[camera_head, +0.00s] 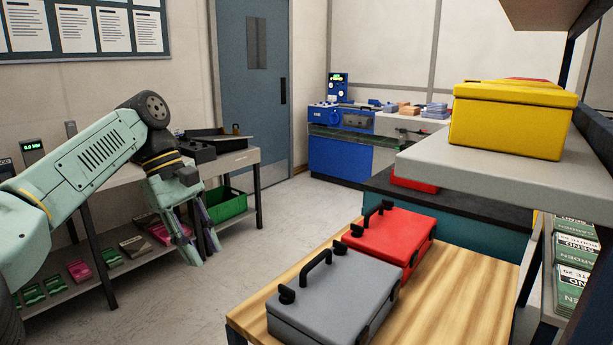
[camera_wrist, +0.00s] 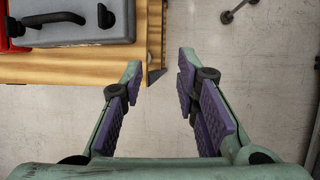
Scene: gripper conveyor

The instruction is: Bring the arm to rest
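My gripper (camera_head: 197,237) hangs pointing down to the left of the wooden table, over the open floor in front of the shelf unit. In the wrist view my gripper (camera_wrist: 165,85) shows its two purple-padded fingers spread apart with only bare floor between them. It holds nothing. My arm reaches in from the left edge of the head view.
A wooden table (camera_head: 456,313) holds a grey case (camera_head: 335,298) and a red case (camera_head: 390,238). A shelf unit (camera_head: 240,159) with a green crate (camera_head: 228,207) stands behind my gripper. A yellow box (camera_head: 508,120) sits on a shelf at right. The floor (camera_head: 290,215) between is clear.

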